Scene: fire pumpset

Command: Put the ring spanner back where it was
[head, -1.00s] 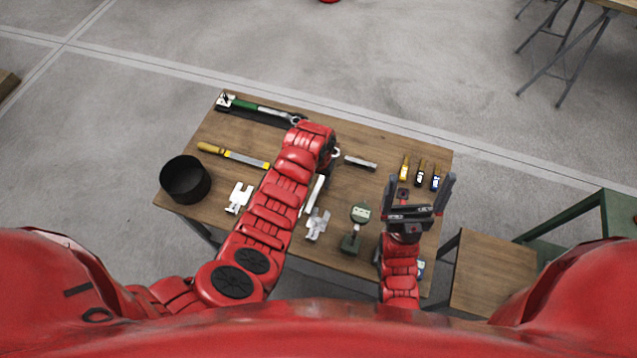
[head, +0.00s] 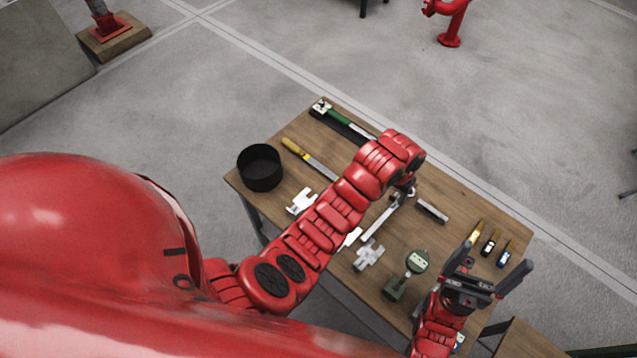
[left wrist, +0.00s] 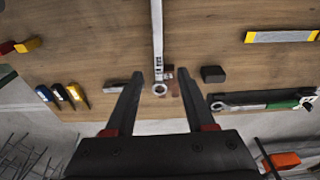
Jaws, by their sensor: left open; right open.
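The ring spanner (head: 380,220) is a long silver bar lying on the wooden table (head: 468,213) near its middle. In the left wrist view the spanner (left wrist: 158,45) runs from the top edge down to its ring end. My left gripper (left wrist: 160,100) is open, with one finger on each side of the ring end and gaps on both sides. In the head view my left forearm hides most of this gripper. My right gripper (head: 490,275) is open and empty above the table's right part, beside the small coloured-handled tools.
A black bowl (head: 260,168), a yellow-handled file (head: 308,158) and a green-handled torque wrench (head: 343,120) lie at the left and back. A dark block (head: 432,211), a dial gauge (head: 416,263) and metal pieces (head: 369,256) lie close around the spanner.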

